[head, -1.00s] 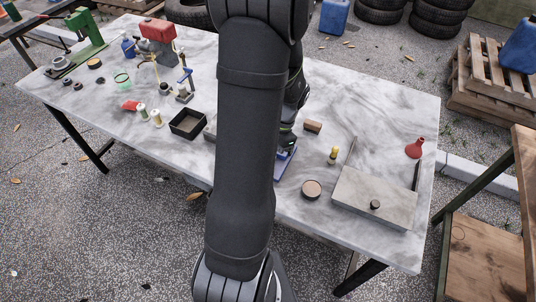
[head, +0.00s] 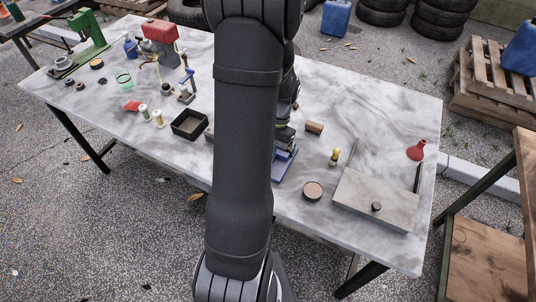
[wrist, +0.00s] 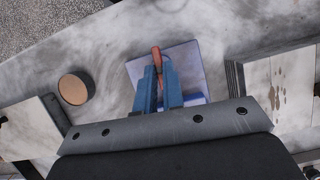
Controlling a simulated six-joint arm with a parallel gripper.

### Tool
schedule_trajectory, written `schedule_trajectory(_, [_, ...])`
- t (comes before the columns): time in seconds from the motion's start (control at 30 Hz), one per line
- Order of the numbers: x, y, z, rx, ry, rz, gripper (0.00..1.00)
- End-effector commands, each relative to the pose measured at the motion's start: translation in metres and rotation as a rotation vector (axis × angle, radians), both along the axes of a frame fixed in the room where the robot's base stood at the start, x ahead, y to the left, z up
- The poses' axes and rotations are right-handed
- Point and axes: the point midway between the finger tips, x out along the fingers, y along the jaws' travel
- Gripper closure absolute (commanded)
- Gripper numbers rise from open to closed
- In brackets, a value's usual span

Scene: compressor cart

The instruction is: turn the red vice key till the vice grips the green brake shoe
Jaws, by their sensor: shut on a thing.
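The red vice key (wrist: 157,61) shows in the wrist view as a narrow red-orange bar between the two blue fingers of my gripper (wrist: 159,74). My gripper is shut on it. The vice shows under the fingers as a pale blue plate (wrist: 189,63). In the head view the blue vice (head: 285,164) stands at the table's front edge, partly hidden behind my arm. I cannot make out the green brake shoe or the gap between the vice jaws; my arm and gripper cover that part.
On the marble-look table (head: 340,105), a round brown-topped tin (head: 312,191), a wooden block (head: 314,128) and a small yellow-topped item (head: 334,157) lie right of the vice. A grey slab (head: 374,199) lies farther right. A dark open box (head: 189,124) stands left of my arm.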

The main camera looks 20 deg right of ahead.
Motion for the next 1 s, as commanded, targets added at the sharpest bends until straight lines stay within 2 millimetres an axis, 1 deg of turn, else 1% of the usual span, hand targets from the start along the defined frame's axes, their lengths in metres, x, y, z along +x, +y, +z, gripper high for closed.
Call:
schedule_trajectory(0.17, [0.000, 0.000, 0.000, -0.001, 0.000, -0.001, 1.00])
schedule_trajectory(0.2, [0.000, 0.000, 0.000, -0.001, 0.000, -0.001, 0.84])
schedule_trajectory(0.27, [0.000, 0.000, 0.000, -0.001, 0.000, -0.001, 0.72])
schedule_trajectory(0.3, [0.000, 0.000, 0.000, 0.000, 0.000, -0.001, 0.70])
schedule_trajectory(0.57, [0.000, 0.000, 0.001, 0.000, 0.000, -0.001, 0.70])
schedule_trajectory(0.67, [0.002, -0.002, 0.006, 0.000, -0.001, -0.001, 0.70])
schedule_trajectory(0.77, [0.006, -0.006, 0.019, -0.002, -0.004, -0.002, 0.70])
schedule_trajectory(0.87, [0.011, -0.013, 0.038, -0.004, -0.005, -0.002, 0.70])
schedule_trajectory(1.0, [0.020, -0.023, 0.071, -0.004, -0.005, -0.002, 0.70])
